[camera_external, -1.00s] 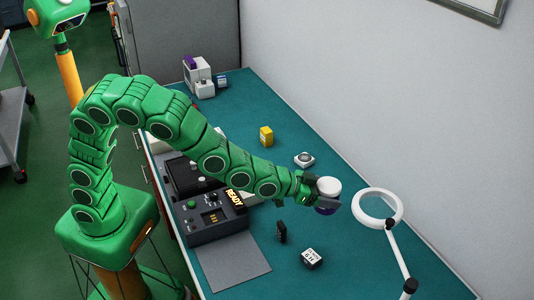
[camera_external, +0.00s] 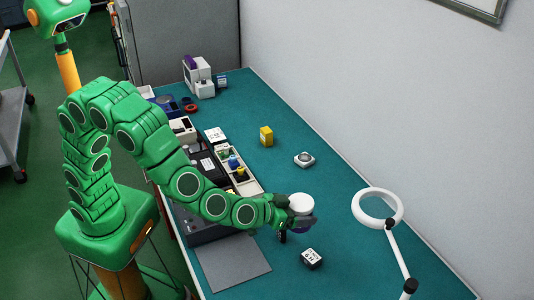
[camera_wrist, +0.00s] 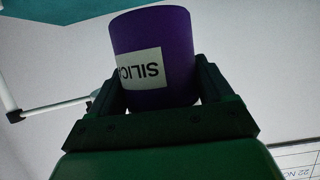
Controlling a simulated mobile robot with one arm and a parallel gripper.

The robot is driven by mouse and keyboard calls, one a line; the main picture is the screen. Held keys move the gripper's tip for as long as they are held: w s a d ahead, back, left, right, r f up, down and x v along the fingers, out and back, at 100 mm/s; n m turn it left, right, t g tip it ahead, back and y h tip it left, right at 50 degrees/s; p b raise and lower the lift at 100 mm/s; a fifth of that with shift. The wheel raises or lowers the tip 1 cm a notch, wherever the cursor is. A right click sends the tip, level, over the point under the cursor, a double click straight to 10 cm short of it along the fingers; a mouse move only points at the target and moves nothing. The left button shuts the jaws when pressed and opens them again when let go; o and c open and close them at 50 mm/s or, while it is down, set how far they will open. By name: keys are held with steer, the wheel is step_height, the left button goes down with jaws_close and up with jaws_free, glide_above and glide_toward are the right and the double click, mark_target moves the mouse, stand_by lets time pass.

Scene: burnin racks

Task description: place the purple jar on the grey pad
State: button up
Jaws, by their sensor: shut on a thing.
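The purple jar (camera_wrist: 170,35) has a white label reading "SILIC" and sits between the two fingers of my gripper (camera_wrist: 155,85) in the wrist view. In the external view my gripper (camera_external: 296,216) holds the jar by its side, with the white lid (camera_external: 300,203) on top. The jar looks upright there, above the teal bench; its exact height I cannot tell. The grey pad (camera_external: 232,266) lies flat and bare at the bench's near left edge, left of and below my gripper in the picture.
A small black and white box (camera_external: 311,258) stands right of the pad. A magnifier ring lamp (camera_external: 377,207) stands at the right. A dark console (camera_external: 200,235) is behind the pad, with a parts tray (camera_external: 243,184) beyond. A yellow box (camera_external: 266,137) is farther back.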

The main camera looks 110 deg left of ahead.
steer(key=s+d+f+n+g+y, duration=0.1)
steer(key=s+d+f+n+g, duration=0.2)
steer(key=s, duration=0.6)
steer(key=s+d+f+n+y, duration=0.1)
steer(key=s+d+f+y, duration=0.15)
steer(key=s+d, duration=0.5)
glide_above(232, 260)
steer(key=shift+h, duration=0.35)
steer(key=shift+f, duration=4.1)
steer(key=shift+f+g, duration=0.15)
steer(key=shift+g, duration=0.15)
steer(key=o, duration=1.1)
steer(key=shift+d+r, duration=0.1)
steer(key=shift+r, duration=0.15)
steer(key=shift+v, duration=5.9)
